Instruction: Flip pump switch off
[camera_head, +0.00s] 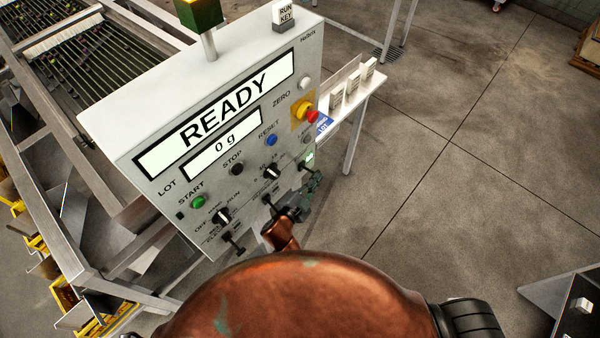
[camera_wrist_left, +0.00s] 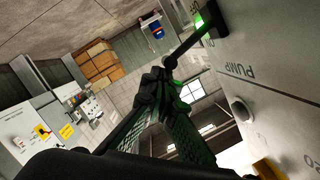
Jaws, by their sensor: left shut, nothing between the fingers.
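The pump switch (camera_wrist_left: 190,45) is a black lever on the grey control panel, beside the PUMP label, with a lit green lamp at its base in the left wrist view. In the head view the pump switch (camera_head: 303,167) is at the panel's lower right, below a green light. My left gripper (camera_wrist_left: 160,84) is shut and empty, its dark green fingertips close to the lever's free end. I cannot tell whether they touch. In the head view the left gripper (camera_head: 315,181) is just below the switch, partly hidden by its own wrist.
The control panel (camera_head: 150,111) shows READY and 0 g, with several buttons and other levers near the pump switch. A red stop button (camera_head: 312,116) is above it. A white shelf (camera_head: 357,108) with small boxes stands behind.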

